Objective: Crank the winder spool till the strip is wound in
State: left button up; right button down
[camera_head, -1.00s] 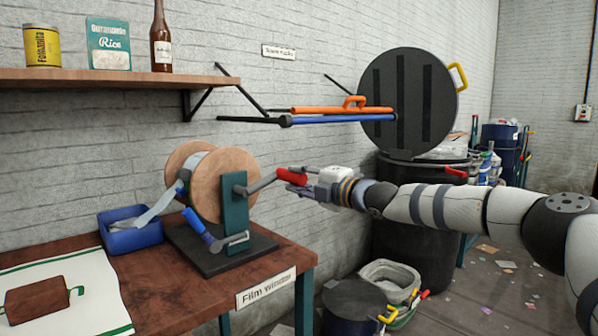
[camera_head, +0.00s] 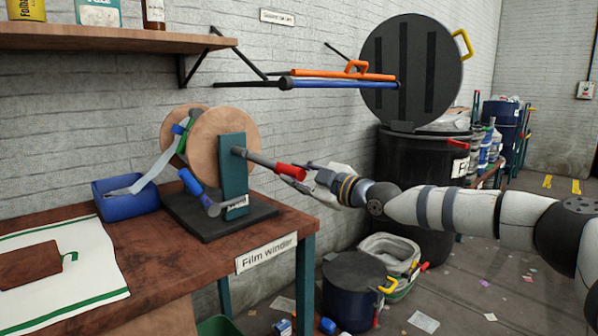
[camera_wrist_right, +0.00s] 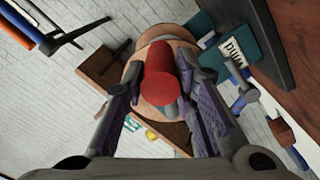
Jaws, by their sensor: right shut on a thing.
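The film winder stands on the table, with a wooden-flanged spool (camera_head: 224,150) on a teal upright. A pale strip (camera_head: 158,168) runs from the spool down into a blue bin (camera_head: 125,196). A grey crank arm (camera_head: 257,160) ends in a red handle (camera_head: 290,172), pointing right and slightly down. My right gripper (camera_head: 301,174) is at the handle's outer end. In the right wrist view, the red handle (camera_wrist_right: 161,80) sits between the fingers, which are shut on it. A blue-gripped lever (camera_head: 191,183) is at the winder's front. My left gripper is out of view.
A shelf (camera_head: 120,41) overhangs the winder at the back left. A white mat (camera_head: 75,275) lies on the table (camera_head: 165,255). A dark lidded pot (camera_head: 355,290) and a black drum (camera_head: 420,165) stand to the right.

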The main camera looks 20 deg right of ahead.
jog(key=shift+s+a+f+m, duration=0.1)
jog(key=shift+a+f+m, duration=0.2)
jog(key=shift+f, duration=0.1)
jog(key=c, duration=1.3)
grip_release()
jog(key=shift+a+r, duration=0.1)
jog(key=v, duration=1.2)
